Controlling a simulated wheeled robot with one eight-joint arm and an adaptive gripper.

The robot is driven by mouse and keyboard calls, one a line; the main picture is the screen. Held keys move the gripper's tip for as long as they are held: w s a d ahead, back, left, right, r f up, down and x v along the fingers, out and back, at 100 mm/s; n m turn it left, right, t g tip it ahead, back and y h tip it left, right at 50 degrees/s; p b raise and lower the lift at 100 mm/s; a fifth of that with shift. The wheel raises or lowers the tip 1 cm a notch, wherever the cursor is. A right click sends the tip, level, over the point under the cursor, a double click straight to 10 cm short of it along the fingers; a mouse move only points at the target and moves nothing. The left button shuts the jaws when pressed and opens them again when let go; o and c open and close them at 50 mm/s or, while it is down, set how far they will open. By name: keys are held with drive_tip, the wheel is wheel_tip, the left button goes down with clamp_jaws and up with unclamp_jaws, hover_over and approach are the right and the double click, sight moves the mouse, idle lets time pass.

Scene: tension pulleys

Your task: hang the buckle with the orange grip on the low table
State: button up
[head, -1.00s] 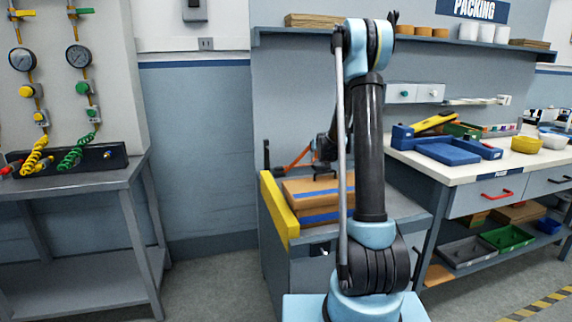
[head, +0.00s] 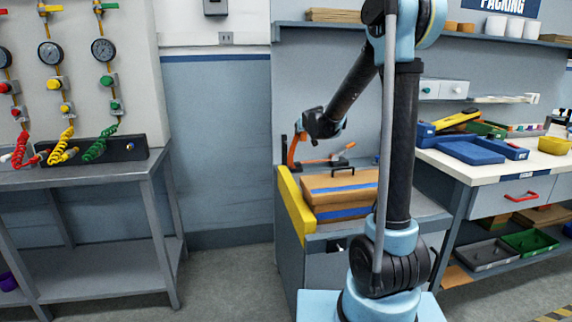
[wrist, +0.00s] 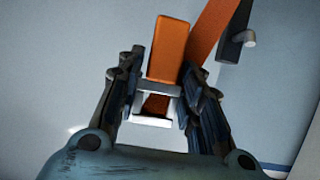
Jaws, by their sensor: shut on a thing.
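The buckle shows in the wrist view as a white frame (wrist: 157,90) with an orange grip (wrist: 169,50) standing out beyond it. My gripper (wrist: 163,80) has its dark fingers on both sides of the buckle and is shut on it. A wider orange strap (wrist: 209,28) runs off the top edge behind it. A dark post with a pale peg (wrist: 248,38) stands to the right. In the head view the orange piece (head: 292,150) is beside the black post (head: 284,152) on the low table (head: 420,212). My gripper's fingertips are too small to make out there.
A white-topped bench with blue trays (head: 470,152) stands to the right. A grey table (head: 90,178) with coiled hoses is at left, with open floor between.

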drive_tip(key=s+a+r+n+y, duration=0.1)
drive_tip(key=s+a+r, duration=0.4)
drive_tip(key=s+a, duration=0.3)
drive_tip(key=shift+s+r, duration=0.15)
drive_tip(key=shift+r, duration=0.05)
drive_tip(key=shift+f, duration=0.1)
approach(285, 148)
drive_tip(key=shift+s+a+f, duration=0.2)
drive_tip(key=shift+a+f, duration=0.25)
drive_tip(key=shift+a, duration=0.05)
drive_tip(key=shift+s+a+f, duration=0.2)
drive_tip(key=shift+a+f, duration=0.25)
drive_tip(key=w, duration=0.3)
drive_tip(key=shift+f, duration=0.1)
drive_tip(key=shift+w, duration=2.45)
drive_tip(key=shift+f, duration=0.35)
drive_tip(key=shift+f, duration=0.15)
drive_tip(key=o, duration=1.1)
